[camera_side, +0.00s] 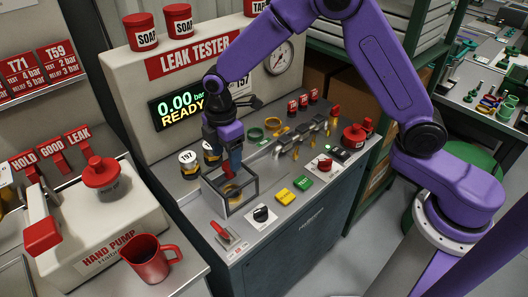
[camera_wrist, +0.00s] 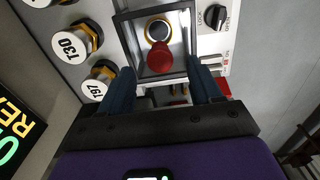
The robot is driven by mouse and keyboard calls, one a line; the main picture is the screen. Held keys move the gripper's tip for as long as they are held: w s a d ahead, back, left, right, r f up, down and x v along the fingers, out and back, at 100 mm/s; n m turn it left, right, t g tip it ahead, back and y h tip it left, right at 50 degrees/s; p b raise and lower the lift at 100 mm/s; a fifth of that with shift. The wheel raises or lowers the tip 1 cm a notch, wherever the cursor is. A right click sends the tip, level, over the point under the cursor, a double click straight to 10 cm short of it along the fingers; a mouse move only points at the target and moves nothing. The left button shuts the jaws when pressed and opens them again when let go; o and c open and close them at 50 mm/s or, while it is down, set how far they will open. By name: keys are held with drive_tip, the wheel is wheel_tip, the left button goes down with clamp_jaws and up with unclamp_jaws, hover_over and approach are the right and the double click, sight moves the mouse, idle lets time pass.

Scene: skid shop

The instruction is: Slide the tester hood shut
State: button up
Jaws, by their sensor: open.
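The tester hood, a square dark-framed box with see-through walls (camera_side: 229,207), stands on the front left of the leak tester's deck. It also shows in the wrist view (camera_wrist: 122,40), at the top centre. Inside its outline in the wrist view are a gold ring (camera_wrist: 157,24) and a round red piece (camera_wrist: 160,58); I cannot tell whether the red piece belongs to the hood. My gripper (camera_side: 233,163) points down at the hood. In the wrist view its two blue fingers (camera_wrist: 163,88) are spread apart near the hood's lower edge. I cannot tell whether they touch it.
A black knob (camera_side: 261,214), yellow and green buttons and a red lever (camera_side: 222,231) lie in front. The display (camera_side: 180,107) reads 0.00 READY. A red mug (camera_side: 146,262) stands at lower left.

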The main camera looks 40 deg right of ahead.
drive_tip(key=shift+r, duration=1.9)
drive_tip(key=shift+s+r, duration=0.15)
drive_tip(key=shift+s, duration=0.1)
drive_tip(key=s+d+r+m, duration=0.1)
drive_tip(key=s+d, duration=0.4)
drive_tip(key=s, duration=0.5)
drive_tip(key=s+d+r+m, duration=0.2)
drive_tip(key=s+d, duration=0.3)
drive_tip(key=s, duration=0.5)
drive_tip(key=s+d+r+m, duration=0.2)
drive_tip(key=s+d, duration=0.4)
drive_tip(key=s, duration=0.4)
drive_tip(key=shift+r, duration=0.65)
